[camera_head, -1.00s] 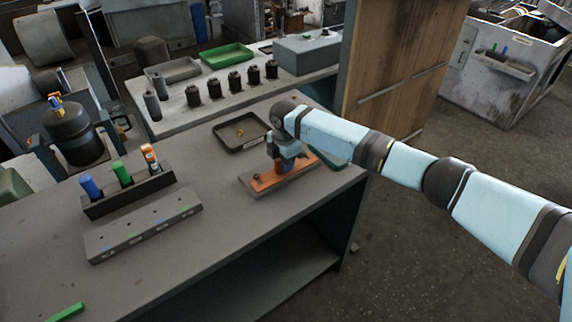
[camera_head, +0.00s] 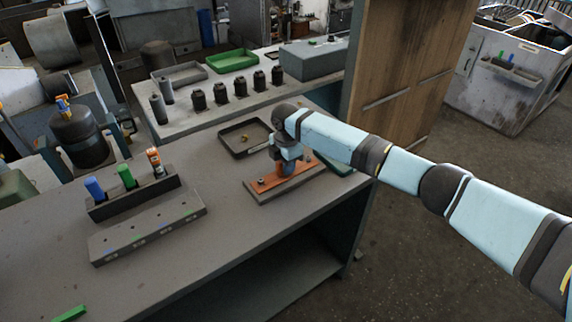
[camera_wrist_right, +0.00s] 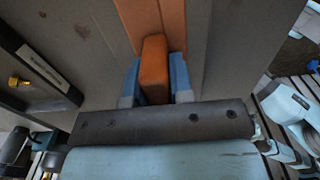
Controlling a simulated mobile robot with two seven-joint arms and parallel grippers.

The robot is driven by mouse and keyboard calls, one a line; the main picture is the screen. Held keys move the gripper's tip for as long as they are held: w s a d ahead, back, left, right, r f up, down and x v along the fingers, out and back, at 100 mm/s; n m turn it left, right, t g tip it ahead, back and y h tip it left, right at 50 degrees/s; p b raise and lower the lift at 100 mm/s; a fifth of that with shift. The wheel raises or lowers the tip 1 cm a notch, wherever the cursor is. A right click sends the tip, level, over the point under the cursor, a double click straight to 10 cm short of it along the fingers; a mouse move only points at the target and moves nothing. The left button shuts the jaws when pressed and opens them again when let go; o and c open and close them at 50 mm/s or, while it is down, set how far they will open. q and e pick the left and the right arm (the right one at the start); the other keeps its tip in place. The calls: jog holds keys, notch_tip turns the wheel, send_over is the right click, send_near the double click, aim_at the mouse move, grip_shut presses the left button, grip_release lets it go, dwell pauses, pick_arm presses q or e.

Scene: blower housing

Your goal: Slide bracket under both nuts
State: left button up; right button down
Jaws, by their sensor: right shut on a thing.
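The orange bracket (camera_head: 264,184) lies flat along a grey base plate (camera_head: 262,197) near the right end of the bench. My right gripper (camera_head: 287,168) is over the bracket and shut on its raised orange block. In the right wrist view, the two blue fingers of the right gripper (camera_wrist_right: 155,78) flank this block, and the flat orange strip of the bracket (camera_wrist_right: 150,18) runs beyond it. A small dark spot shows near the bracket's left end, too small to identify as a nut. The two nuts cannot be made out clearly. My left gripper is not in view.
A dark tray (camera_head: 224,144) with a small brass part (camera_head: 244,137) sits behind the plate. A rack (camera_head: 110,208) with blue, green and orange-white items and a long grey block (camera_head: 110,250) stand left. The bench between block and plate is clear.

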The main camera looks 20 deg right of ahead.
jog(key=shift+s+f, duration=0.2)
jog(key=shift+f, duration=0.1)
jog(key=c, duration=1.3)
grip_release()
jog(key=o, duration=0.4)
jog(key=shift+d, duration=0.1)
jog(key=o, duration=0.4)
jog(key=shift+r, duration=0.1)
jog(key=shift+o, duration=0.2)
jog(key=shift+r, duration=0.15)
notch_tip(320, 180, up, 8)
jog(key=p, duration=0.7)
